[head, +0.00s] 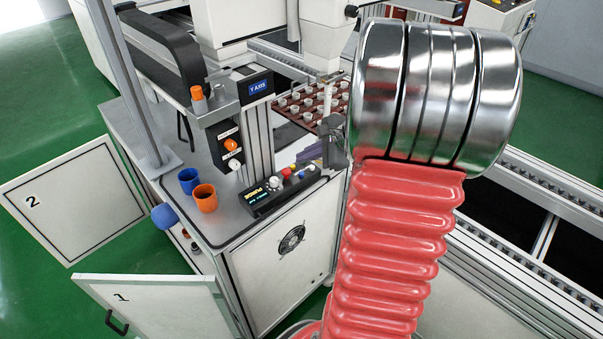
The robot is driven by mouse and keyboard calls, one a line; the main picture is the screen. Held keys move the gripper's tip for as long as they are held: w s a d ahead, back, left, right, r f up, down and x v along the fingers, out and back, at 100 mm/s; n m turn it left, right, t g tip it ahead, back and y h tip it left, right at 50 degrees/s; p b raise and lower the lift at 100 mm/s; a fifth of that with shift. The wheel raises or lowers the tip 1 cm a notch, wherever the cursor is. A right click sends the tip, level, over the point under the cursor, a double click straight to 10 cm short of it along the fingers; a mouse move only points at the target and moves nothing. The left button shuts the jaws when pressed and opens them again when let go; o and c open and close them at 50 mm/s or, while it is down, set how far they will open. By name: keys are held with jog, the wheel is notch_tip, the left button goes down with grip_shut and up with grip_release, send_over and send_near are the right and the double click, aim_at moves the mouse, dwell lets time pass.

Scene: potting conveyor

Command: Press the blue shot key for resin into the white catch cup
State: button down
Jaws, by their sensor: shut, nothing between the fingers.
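The black control box (280,190) sits on the front right of the grey bench top, with a lit green display, a pale knob and small red, yellow and other coloured keys. The keys are too small here for me to single out the blue shot key surely. I cannot make out a white catch cup; a blue cup (189,180) and an orange cup (205,197) stand left of the box. My gripper (334,162) is shut and empty, to the right of and above the box's right end. My arm partly hides it.
A white dispensing head (325,45) hangs over a dark red tray (298,100) of small white parts behind the box. A Y-axis column (257,125) stands behind the box. Open doors 1 (150,305) and 2 (75,205) project at the left. A conveyor rail (540,265) runs at right.

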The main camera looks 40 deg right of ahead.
jog(key=shift+f, duration=1.25)
jog(key=shift+f, duration=0.1)
dwell(1.1)
jog(key=shift+f, duration=0.25)
jog(key=shift+f, duration=0.5)
dwell(1.0)
jog(key=shift+r, duration=0.9)
notch_tip(320, 180, up, 5)
jog(key=shift+r, duration=0.1)
dwell(0.7)
